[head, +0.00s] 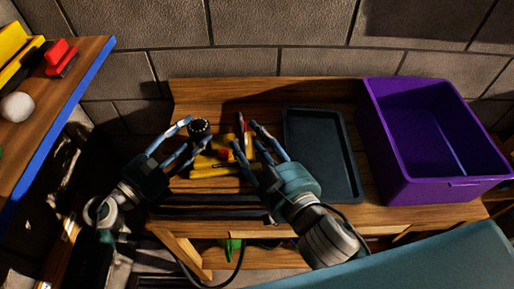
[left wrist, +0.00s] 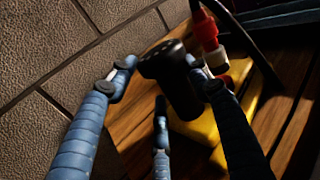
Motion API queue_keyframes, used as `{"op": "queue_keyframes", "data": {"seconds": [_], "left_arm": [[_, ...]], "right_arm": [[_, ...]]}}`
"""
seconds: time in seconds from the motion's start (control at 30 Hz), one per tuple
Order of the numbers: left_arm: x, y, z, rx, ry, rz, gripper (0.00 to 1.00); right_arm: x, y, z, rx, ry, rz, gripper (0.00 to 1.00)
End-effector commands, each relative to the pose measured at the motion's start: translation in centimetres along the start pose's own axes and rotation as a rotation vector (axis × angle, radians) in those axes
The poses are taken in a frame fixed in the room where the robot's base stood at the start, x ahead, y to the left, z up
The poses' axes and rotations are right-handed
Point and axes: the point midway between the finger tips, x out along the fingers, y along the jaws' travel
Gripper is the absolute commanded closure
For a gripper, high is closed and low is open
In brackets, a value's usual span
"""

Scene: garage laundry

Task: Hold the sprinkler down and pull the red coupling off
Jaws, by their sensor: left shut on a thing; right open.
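The sprinkler has a yellow base (head: 208,172) on the wooden bench and a black round head (head: 200,126). In the left wrist view the black head (left wrist: 165,62) stands upright between my left fingers. My left gripper (head: 194,130) is shut on this head. The red coupling (head: 241,121) is just right of the head; in the left wrist view the red coupling (left wrist: 205,30) has a white part below it and sits by the yellow base (left wrist: 205,130). My right gripper (head: 245,135) is open close to the coupling. Its fingers partly hide the coupling and base.
A dark tray (head: 322,190) lies right of the sprinkler, with a purple bin (head: 430,190) beyond it. A block wall (head: 280,55) stands behind the bench. A blue-edged shelf (head: 75,95) is at the left.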

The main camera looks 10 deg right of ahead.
Motion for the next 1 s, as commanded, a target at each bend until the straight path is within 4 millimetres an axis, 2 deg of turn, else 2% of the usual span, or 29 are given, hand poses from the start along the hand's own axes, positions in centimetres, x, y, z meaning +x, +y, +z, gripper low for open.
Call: {"op": "queue_keyframes", "data": {"seconds": [0.03,0.17,0.27,0.8,1.0], "left_arm": [[-0.1,-0.5,-1.3,-0.004,0.023,-0.009,0.90],[-0.1,-0.5,-1.3,-0.004,0.023,-0.009,0.90],[-0.1,-0.5,-1.3,-0.004,0.023,-0.009,0.90],[-0.1,-0.4,-1.3,-0.004,0.023,-0.009,0.90],[-0.1,-0.5,-1.3,-0.004,0.023,-0.009,0.89]], "right_arm": [[-0.3,0.3,0.9,0.027,-0.029,0.008,0.56],[-0.5,0.6,1.8,0.063,-0.065,0.018,0.56],[0.2,0.6,2.0,0.065,-0.068,0.018,0.56],[7.4,0.7,2.4,0.062,-0.065,0.020,0.56],[9.4,0.7,2.5,0.063,-0.065,0.017,0.56]]}}
